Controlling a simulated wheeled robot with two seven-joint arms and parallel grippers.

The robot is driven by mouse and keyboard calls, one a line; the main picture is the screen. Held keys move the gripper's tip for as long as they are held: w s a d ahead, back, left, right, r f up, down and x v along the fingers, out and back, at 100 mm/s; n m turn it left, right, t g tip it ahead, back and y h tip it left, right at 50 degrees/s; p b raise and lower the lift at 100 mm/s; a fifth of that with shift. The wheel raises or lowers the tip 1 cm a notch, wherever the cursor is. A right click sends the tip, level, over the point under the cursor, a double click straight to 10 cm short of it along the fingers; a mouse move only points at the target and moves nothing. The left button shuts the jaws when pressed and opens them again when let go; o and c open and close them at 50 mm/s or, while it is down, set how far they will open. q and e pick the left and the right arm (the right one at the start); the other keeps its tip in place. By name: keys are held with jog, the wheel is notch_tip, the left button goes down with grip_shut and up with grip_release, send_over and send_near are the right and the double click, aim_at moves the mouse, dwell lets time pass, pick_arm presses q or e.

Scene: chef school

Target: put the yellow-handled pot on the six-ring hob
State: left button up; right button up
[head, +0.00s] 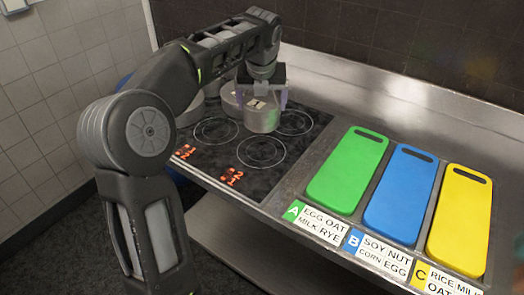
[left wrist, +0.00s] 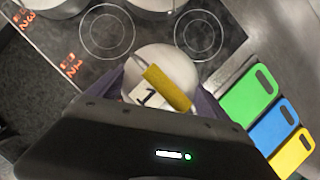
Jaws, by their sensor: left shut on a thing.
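My left gripper (head: 263,97) points down over the dark hob (head: 204,160) and is shut on the yellow-handled pot (head: 262,121). The pot is pale metal, upright, and marked with a "1" label. Its yellow handle (left wrist: 167,88) shows in the left wrist view, where the white pot lid (left wrist: 152,60) lies below my gripper. The pot is in the middle of the hob, among the rings; I cannot tell whether its base touches the glass. Three bare rings show near it: left (head: 216,130), front (head: 261,151) and right (head: 294,122). My right gripper is out of view.
Other pale pots (head: 231,98) stand on the hob behind and left of the held pot. Green (head: 347,172), blue (head: 400,193) and yellow (head: 461,220) boards lie on the steel counter to the right, with lettered labels in front. A tiled wall rises behind.

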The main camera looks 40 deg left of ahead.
pick_arm(q)
jog(key=shift+a+f, duration=0.1)
jog(key=shift+f, duration=3.05)
jog(key=shift+f, duration=1.85)
jog(key=shift+f, duration=0.2)
jog(key=o, duration=1.5)
jog(key=shift+r, duration=0.1)
